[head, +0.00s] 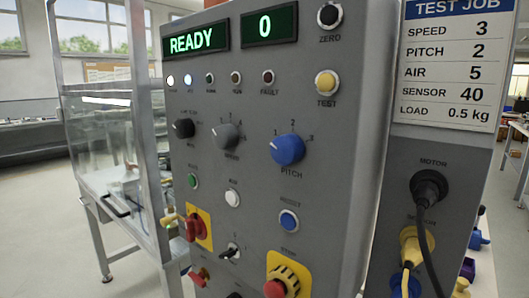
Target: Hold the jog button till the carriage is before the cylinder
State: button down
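A grey control panel (330,150) fills the middle of the head view. A white push button (232,198) and a green push button (193,181) sit on its lower left part; their small labels are too blurred to read, so I cannot tell which is the jog button. A blue button (289,221) is to their right. A clear-walled enclosure (103,135) stands behind the panel at the left; I cannot make out a carriage or a cylinder in it. My gripper is not in view.
Displays read READY (196,39) and 0 (266,24). A red-and-yellow stop knob (285,280), a red switch handle (194,228) and a blue pitch dial (288,149) stick out. Cables hang from the motor plug (429,187). Open floor (40,215) lies at the left.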

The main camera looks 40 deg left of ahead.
aim_at(230, 197)
jog(key=u, duration=1.75)
